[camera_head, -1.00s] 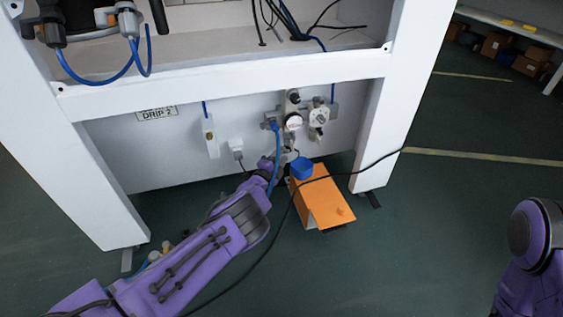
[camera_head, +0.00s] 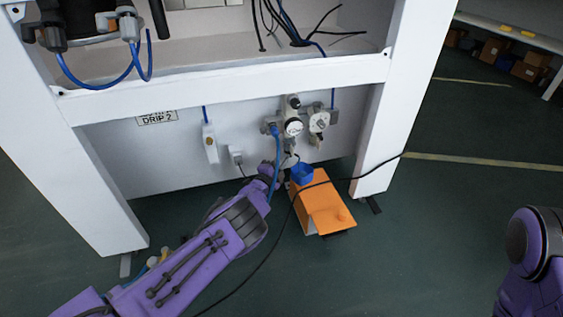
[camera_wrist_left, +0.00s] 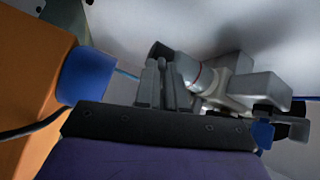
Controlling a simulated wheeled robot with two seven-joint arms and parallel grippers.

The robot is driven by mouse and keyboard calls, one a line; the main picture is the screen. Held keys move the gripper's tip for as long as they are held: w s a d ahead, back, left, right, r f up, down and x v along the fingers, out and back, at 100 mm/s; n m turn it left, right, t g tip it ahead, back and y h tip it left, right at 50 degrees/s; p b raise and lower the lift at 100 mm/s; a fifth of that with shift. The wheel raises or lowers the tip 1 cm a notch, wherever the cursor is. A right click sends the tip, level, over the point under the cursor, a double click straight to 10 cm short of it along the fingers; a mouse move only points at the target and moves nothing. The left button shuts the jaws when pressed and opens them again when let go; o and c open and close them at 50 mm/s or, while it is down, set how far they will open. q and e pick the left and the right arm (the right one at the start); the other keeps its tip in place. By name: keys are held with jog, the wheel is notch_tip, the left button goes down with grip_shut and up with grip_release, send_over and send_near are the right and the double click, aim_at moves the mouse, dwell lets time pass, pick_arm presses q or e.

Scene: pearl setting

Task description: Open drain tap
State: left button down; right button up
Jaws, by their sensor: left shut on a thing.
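A pale grey valve and gauge unit (camera_head: 292,127) hangs on the low white panel; its grey body (camera_wrist_left: 245,90) shows close up in the left wrist view. My left gripper (camera_head: 281,173) reaches in below this unit. Its two grey fingers (camera_wrist_left: 158,86) stand close together beside the unit's lower end. They are shut on a small part there, which I take to be the drain tap; the fingers hide it, so its setting cannot be told. My right arm shows at the right edge, but its gripper is out of view.
A blue cup (camera_head: 302,173) sits at an orange box (camera_head: 322,205) just right of my left gripper; the cup is close by in the wrist view (camera_wrist_left: 84,76). A black cable (camera_head: 352,176) crosses over the box. White frame legs (camera_head: 375,150) stand on both sides.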

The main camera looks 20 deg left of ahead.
jog(key=shift+w+d+f, duration=0.25)
jog(key=shift+w+f, duration=0.1)
jog(key=shift+w+d+f+t+b, duration=0.2)
jog(key=shift+w+t+b, duration=0.05)
jog(key=shift+t+b, duration=0.2)
jog(key=shift+w+d+f, duration=0.15)
jog(key=shift+w+d, duration=0.05)
jog(key=shift+w, duration=0.05)
pick_arm(q)
jog(key=shift+d+f+n+t+y, duration=0.15)
jog(key=shift+n+y, duration=0.1)
jog(key=shift+n, duration=2.2)
jog(key=shift+d+r+n+t+y, duration=0.1)
jog(key=shift+n+y, duration=0.2)
jog(key=shift+n, duration=2.2)
jog(key=shift+d+f+n+t+y, duration=0.15)
jog(key=shift+n+y, duration=0.1)
jog(key=shift+n, duration=2.2)
pick_arm(e)
jog(key=shift+w+h, duration=0.1)
jog(key=shift+h, duration=0.2)
pick_arm(q)
jog(key=shift+a+r, duration=0.1)
pick_arm(e)
jog(key=shift+f, duration=0.1)
pick_arm(q)
jog(key=c, duration=1.2)
grip_release()
pick_arm(e)
jog(key=shift+d, duration=0.1)
